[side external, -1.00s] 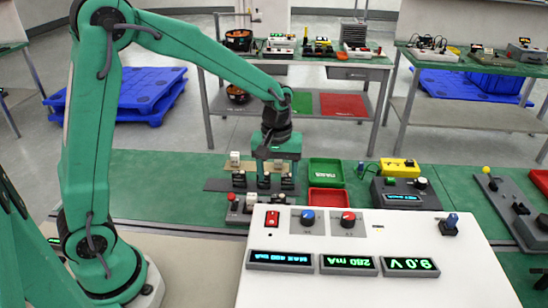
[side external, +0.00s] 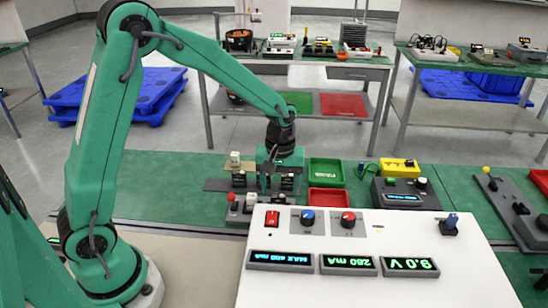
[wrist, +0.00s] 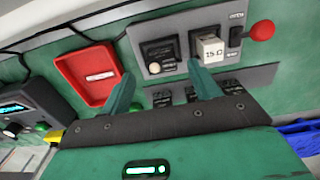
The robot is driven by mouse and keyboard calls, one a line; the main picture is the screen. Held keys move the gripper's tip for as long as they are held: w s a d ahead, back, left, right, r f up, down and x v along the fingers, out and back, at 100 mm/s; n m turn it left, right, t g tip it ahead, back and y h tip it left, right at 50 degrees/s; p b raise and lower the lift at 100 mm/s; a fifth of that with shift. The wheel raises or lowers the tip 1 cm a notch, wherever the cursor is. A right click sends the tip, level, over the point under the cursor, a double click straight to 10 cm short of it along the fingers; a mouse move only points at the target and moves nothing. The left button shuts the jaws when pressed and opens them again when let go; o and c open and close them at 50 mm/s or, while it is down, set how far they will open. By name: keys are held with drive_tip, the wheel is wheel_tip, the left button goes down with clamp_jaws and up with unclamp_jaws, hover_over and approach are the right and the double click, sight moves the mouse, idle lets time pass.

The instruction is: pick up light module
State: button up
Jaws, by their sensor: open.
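My gripper (side external: 279,182) is low over the dark rack plate (side external: 216,185). In the wrist view its two green fingers (wrist: 163,72) stand wide apart with nothing held between them. Several small black pieces (wrist: 162,99) stand in a row on the plate, beyond and partly behind the fingers. A white block marked 15 Ω (wrist: 210,48) sits in a socket on a grey panel, past the right fingertip. Another pale block (side external: 235,157) stands upright at the back of the rack. I cannot tell which piece is the light module. My gripper hides part of the rack.
A red tray (side external: 328,197) and a green tray (side external: 326,172) lie right of the rack. A red ball lever (wrist: 262,30) sticks out from the grey panel. The white console (side external: 350,265) stands in front. Open green mat (side external: 155,180) lies to the left.

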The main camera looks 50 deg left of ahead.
sight(278, 196)
drive_tip(key=shift+s+f, duration=0.15)
drive_tip(key=shift+f, duration=2.35)
drive_tip(key=shift+c, duration=0.4)
drive_tip(key=c, duration=1)
